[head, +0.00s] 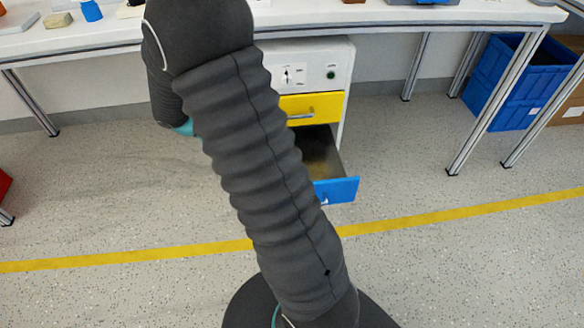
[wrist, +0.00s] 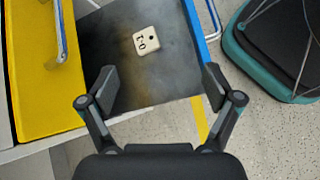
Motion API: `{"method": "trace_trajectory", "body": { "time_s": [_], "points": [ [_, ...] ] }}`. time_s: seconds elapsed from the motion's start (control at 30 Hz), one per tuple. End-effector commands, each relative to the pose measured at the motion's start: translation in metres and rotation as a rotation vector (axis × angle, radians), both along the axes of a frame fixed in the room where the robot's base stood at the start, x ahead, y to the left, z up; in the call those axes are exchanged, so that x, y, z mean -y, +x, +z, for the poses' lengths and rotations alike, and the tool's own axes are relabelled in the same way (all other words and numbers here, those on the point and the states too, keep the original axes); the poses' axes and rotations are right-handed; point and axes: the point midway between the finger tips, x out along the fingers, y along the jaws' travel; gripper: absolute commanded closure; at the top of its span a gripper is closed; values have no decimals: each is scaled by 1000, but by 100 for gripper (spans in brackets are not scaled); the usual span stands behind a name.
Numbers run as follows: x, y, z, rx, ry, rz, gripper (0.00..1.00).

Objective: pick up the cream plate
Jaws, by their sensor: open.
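The cream plate (wrist: 147,40) is a small, light square with dark markings. It lies flat on the dark floor of the open drawer (wrist: 100,28), towards the upper middle of the wrist view. My gripper (wrist: 160,80) is open and empty, its two fingers spread apart over the drawer. The plate shows beyond the fingertips, between their lines, and neither finger touches it. In the head view the drawer's blue front (head: 337,190) shows pulled out below the bench, while my arm hides my gripper. I cannot make out the plate there.
A yellow drawer (head: 312,107) with a metal handle sits shut above the open one; its front (wrist: 30,70) borders the left of the wrist view. The white cabinet (head: 340,60) stands under a bench. A blue crate (head: 500,95) is at the right. Floor in front is clear.

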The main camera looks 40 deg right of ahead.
Motion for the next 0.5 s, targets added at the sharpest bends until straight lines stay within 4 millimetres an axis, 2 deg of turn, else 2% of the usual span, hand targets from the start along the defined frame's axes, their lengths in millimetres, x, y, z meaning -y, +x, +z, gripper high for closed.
{"method": "trace_trajectory", "body": {
  "time_s": [0.03,0.3,0.5],
  "points": [
    [5,6,-16,-56,-23,24,10],
    [31,30,-85,-304,-132,158,10],
    [41,38,-117,-409,-177,219,10]
  ]
}}
